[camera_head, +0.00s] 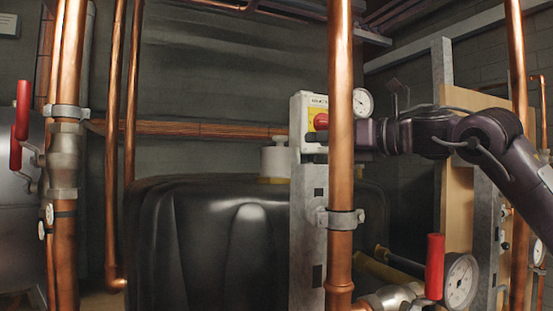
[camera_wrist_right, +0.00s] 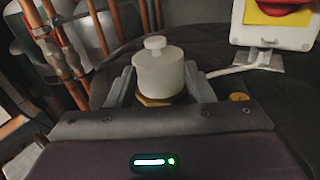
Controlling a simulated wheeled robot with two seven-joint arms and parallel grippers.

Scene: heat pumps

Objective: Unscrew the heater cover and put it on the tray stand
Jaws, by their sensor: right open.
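The heater cover (camera_head: 275,160) is a white cap with a small knob on top, set on a brass-coloured fitting on the black tank. In the right wrist view the cover (camera_wrist_right: 158,74) stands upright between the two fingers. My right gripper (camera_wrist_right: 160,88) is open, with one finger on each side of the cover; I cannot tell whether they touch it. In the head view my right gripper (camera_head: 316,137) is partly hidden by the copper pipe and the switch post. I do not see my left gripper or the tray stand.
A thick vertical copper pipe (camera_head: 340,180) crosses in front of my right wrist. A switch box (camera_head: 309,118) with a red knob sits on a grey metal post (camera_head: 306,240). The black tank (camera_head: 215,235) fills the middle. Gauges and red-handled valves stand at both sides.

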